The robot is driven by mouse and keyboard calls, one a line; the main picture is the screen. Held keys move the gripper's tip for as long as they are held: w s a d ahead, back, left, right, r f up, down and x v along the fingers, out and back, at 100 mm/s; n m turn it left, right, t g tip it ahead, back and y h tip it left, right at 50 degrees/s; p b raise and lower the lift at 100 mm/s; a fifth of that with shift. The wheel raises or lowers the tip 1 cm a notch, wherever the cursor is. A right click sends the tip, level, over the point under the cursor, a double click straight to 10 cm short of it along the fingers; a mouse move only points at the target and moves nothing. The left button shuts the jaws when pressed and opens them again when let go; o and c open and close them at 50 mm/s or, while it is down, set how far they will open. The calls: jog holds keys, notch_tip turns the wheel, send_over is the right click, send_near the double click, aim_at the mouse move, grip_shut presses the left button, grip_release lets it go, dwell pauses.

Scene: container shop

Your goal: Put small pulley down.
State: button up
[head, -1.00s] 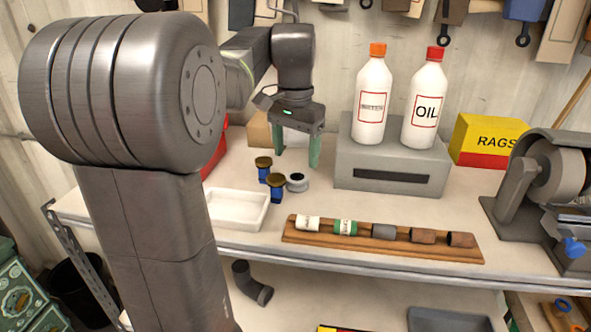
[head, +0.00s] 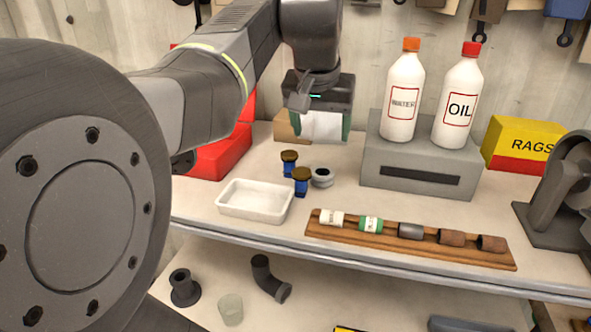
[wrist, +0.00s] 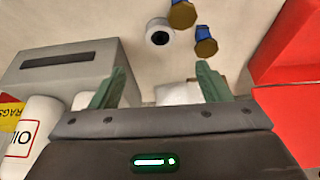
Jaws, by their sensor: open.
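The small pulley (head: 322,178), a grey ring-like piece with a dark hole, sits on the bench just right of two blue pieces with brass tops. It also shows in the wrist view (wrist: 159,33), beyond the fingertips. My gripper (head: 321,130) is above and behind the pulley, apart from it. Its two green fingers are spread wide in the wrist view (wrist: 160,72). A white surface shows between the fingers in both views; I cannot tell what it is, and the fingers do not close on it.
The blue pieces (head: 301,181) stand close to the pulley. A white tray (head: 230,212) and a wooden rack (head: 380,241) of small cylinders lie in front. A grey block (head: 420,165) carrying bottles stands right, red boxes (head: 225,155) left. Bench between pulley and grey block is clear.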

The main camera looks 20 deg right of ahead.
send_over(322, 171)
jog(key=s+a, duration=0.2)
jog(key=s, duration=0.1)
notch_tip(322, 171, down, 8)
jog(key=shift+w+d+r, duration=0.1)
jog(key=shift+w+r, duration=0.05)
jog(key=shift+r, duration=0.1)
jog(key=shift+p+x, duration=0.8)
jog(key=shift+x, duration=1.9)
jog(key=shift+c, duration=0.3)
jog(key=c, duration=1)
jog(key=shift+r+b, duration=0.4)
jog(key=shift+r, duration=4.6)
jog(key=shift+c, duration=0.2)
jog(key=shift+a, duration=0.25)
